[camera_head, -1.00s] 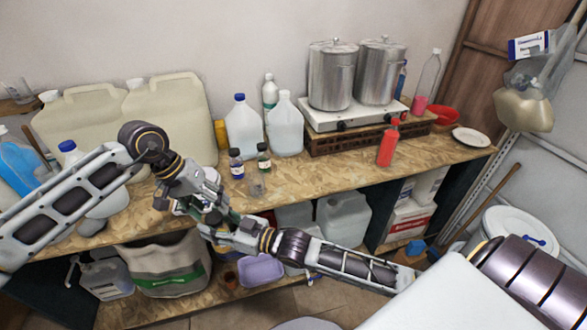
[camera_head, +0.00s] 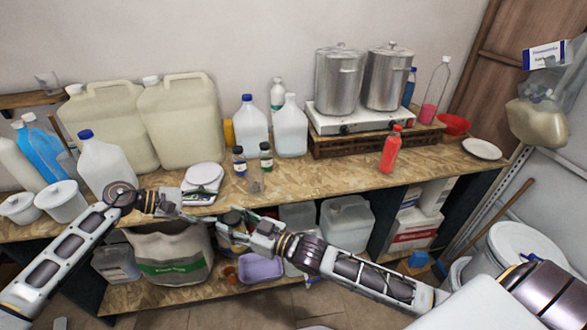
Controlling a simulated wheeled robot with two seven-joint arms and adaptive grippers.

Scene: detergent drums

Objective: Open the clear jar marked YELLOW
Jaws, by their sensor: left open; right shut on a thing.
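My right gripper (camera_head: 238,230) is shut on a small jar (camera_head: 232,218) with a dark top, held just in front of the bench edge. The jar is mostly hidden by the fingers, and I cannot read any marking on it. My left gripper (camera_head: 186,212) is open and empty, just left of the jar and apart from it.
A white scale (camera_head: 203,178) sits behind my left gripper. A red bottle (camera_head: 390,150) stands right. Bench space between is clear.

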